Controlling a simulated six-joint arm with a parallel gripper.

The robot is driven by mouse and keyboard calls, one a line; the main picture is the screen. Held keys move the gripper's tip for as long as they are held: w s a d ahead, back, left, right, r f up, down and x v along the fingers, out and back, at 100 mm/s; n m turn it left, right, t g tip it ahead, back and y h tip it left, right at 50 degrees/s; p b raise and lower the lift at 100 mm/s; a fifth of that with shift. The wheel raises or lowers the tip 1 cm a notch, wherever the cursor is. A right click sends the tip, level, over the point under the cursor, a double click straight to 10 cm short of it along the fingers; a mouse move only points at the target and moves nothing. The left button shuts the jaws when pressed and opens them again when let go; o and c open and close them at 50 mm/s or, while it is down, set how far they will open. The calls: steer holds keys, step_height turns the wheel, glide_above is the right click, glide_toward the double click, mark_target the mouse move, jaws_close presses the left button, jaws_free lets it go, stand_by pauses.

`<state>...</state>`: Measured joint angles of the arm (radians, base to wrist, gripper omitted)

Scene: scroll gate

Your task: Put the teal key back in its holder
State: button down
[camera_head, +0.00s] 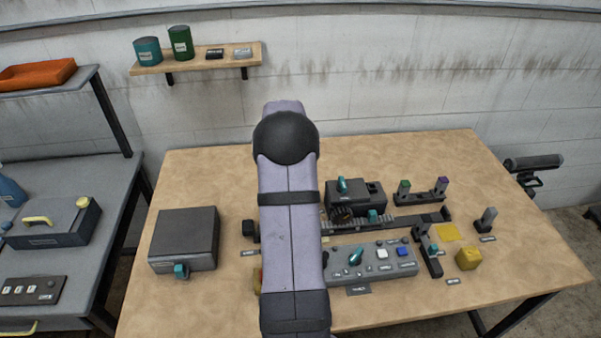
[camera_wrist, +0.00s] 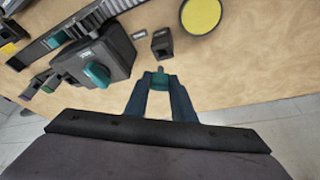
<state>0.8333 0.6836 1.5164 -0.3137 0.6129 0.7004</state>
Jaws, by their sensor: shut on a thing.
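The teal key (camera_wrist: 159,80) is between the two dark fingers of my gripper (camera_wrist: 160,84) in the wrist view. The gripper is shut on it. A small dark block with a recess (camera_wrist: 162,43), which looks like the holder, stands on the table just beyond the key. The key appears apart from this block, with a small gap in the picture.
A dark box with a teal handle (camera_wrist: 95,74) stands left of the key in the wrist view; it also shows in the head view (camera_head: 370,198). A yellow disc (camera_wrist: 201,16) lies beyond the block. Bare wooden tabletop (camera_wrist: 245,65) is clear on the right.

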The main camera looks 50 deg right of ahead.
steer(key=shift+f+b, duration=1.05)
steer(key=shift+f, duration=0.85)
steer(key=shift+b, duration=0.45)
stand_by(0.8)
steer(key=shift+f+b, duration=1.2)
steer(key=shift+f, duration=0.2)
stand_by(0.9)
steer(key=c, duration=0.9)
jaws_free()
steer(key=shift+c, duration=0.2)
steer(key=shift+r, duration=0.1)
step_height(320, 180, up, 7)
steer(key=p, duration=0.4)
